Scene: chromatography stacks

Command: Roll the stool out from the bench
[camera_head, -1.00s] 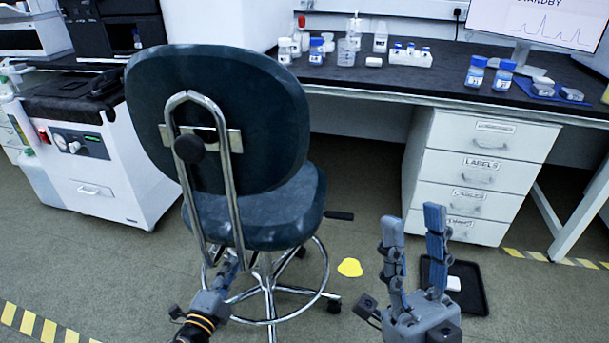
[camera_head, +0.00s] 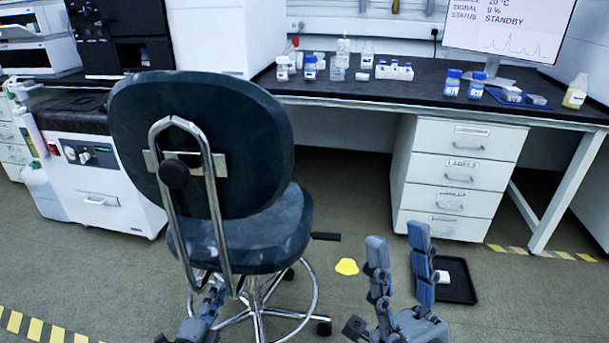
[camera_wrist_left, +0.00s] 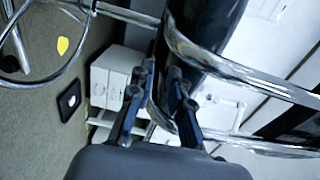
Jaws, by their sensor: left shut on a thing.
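The dark blue stool (camera_head: 205,140) stands in front of the bench with its back toward me. It has a round padded back, a chrome back frame (camera_head: 214,222), a foot ring and a castered base. My left gripper (camera_head: 213,295) is at the lower end of the chrome frame and shut on it; its fingers are partly hidden there. In the left wrist view its fingers (camera_wrist_left: 163,95) lie by the chrome tube (camera_wrist_left: 225,62). My right gripper (camera_head: 398,265) is open and empty, fingers pointing up, to the right of the stool. The bench (camera_head: 400,92) runs behind.
A white drawer unit (camera_head: 460,175) stands under the bench at right. A yellow patch (camera_head: 346,267) and a black tray (camera_head: 462,285) lie on the floor right of the stool. A white instrument cart (camera_head: 95,200) stands at left. Bottles crowd the bench top.

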